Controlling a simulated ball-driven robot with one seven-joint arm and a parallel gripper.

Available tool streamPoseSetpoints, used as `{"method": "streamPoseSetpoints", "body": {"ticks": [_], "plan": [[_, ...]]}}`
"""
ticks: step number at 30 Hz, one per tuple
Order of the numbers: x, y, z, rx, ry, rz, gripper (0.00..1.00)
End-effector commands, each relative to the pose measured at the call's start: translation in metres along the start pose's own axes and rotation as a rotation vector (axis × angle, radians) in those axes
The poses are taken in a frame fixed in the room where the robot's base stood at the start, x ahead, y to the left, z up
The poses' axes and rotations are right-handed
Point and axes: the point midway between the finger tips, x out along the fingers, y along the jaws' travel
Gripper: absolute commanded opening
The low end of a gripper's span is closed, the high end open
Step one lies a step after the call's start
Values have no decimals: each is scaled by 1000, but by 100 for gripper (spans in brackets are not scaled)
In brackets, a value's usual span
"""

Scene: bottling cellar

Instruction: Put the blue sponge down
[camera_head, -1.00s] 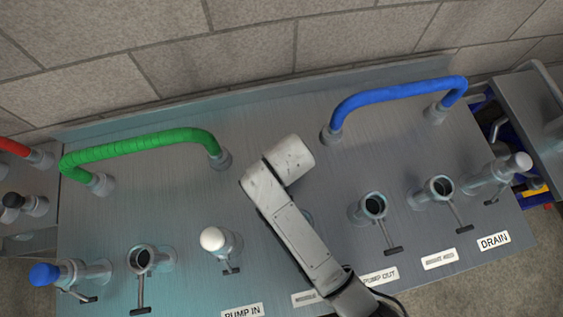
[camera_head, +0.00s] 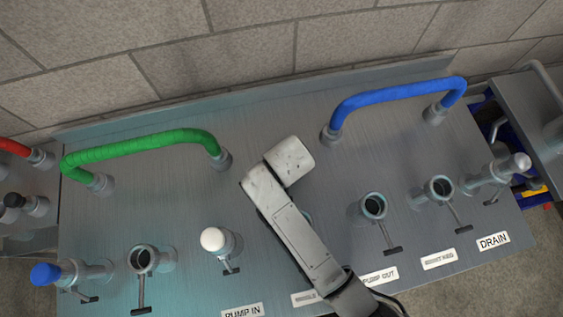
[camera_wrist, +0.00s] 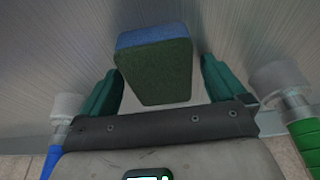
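The blue sponge (camera_wrist: 157,70) shows in the wrist view as a block with a blue strip along its top edge and a dark green face towards me. It is between the two teal fingers of my gripper (camera_wrist: 160,82). The fingers stand apart, with a narrow gap on the right side of the sponge. On the left the finger is very close to it, and contact there is unclear. Brushed metal shows behind the sponge; whether it rests on that metal is unclear. In the head view my arm hides both the gripper and the sponge.
The metal panel (camera_head: 290,110) carries a green hose (camera_head: 140,145), a blue hose (camera_head: 395,93) and several ports with small levers. A white-capped port (camera_head: 213,239) is left of my arm. An open port (camera_head: 374,206) is to its right. Bare panel lies between the hoses.

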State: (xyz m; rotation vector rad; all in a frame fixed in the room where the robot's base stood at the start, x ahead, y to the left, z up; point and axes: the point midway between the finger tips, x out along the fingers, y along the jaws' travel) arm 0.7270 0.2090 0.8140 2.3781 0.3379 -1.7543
Motion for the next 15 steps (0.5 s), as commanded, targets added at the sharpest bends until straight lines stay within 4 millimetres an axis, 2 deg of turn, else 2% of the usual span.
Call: {"method": "streamPoseSetpoints", "body": {"ticks": [2, 15], "plan": [[0, 0, 0, 0, 0, 0, 89], [0, 0, 0, 0, 0, 0, 47]]}}
